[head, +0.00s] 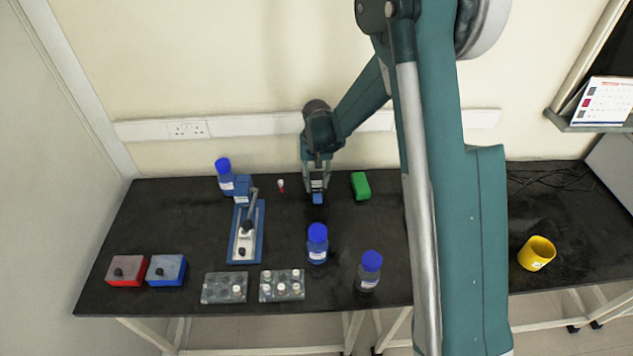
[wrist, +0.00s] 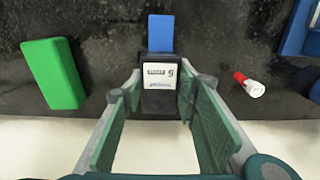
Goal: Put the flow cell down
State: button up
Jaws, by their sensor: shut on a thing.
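My gripper (head: 317,190) is near the back of the black bench, fingers pointing down. In the wrist view its fingers (wrist: 160,95) are shut on the flow cell (wrist: 158,72), a black block with a white label and a blue end. In the head view the blue end of the flow cell (head: 318,199) shows below the fingertips. The fingers hide part of it. I cannot tell whether its underside touches the bench.
A blue-capped bottle (head: 317,244) stands in front. A blue-based press (head: 246,232) stands front left. The black bench (head: 335,207) is bare around the gripper.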

aim_at(317, 181)
jog(key=shift+f, duration=0.1)
jog(key=o, duration=1)
notch_tip(317, 181, up, 12)
jog(key=shift+r+p, duration=0.15)
jog(key=shift+p, duration=0.5)
dwell(0.4)
